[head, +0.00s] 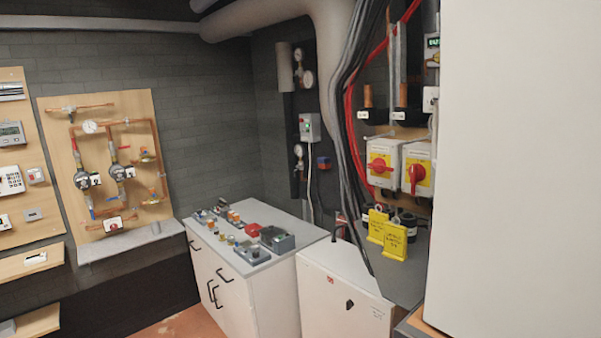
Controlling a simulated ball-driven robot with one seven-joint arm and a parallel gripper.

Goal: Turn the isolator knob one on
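Two isolator boxes hang side by side on the wall panel at the right. The left isolator has a red knob (379,165) on a yellow plate, and the knob looks about level. The right isolator has a red knob (417,174) on a yellow plate, and its knob looks turned closer to upright. I cannot read which one is number one. Two yellow tags (395,240) with dark writing stand below the boxes. My gripper is not in view.
A white cabinet (345,285) with a dark knob stands below the isolators. A white counter (205,262) with several small fittings is left of it. A large pale panel (520,170) fills the right side. Cables run down left of the isolators. Some floor (180,325) shows at bottom left.

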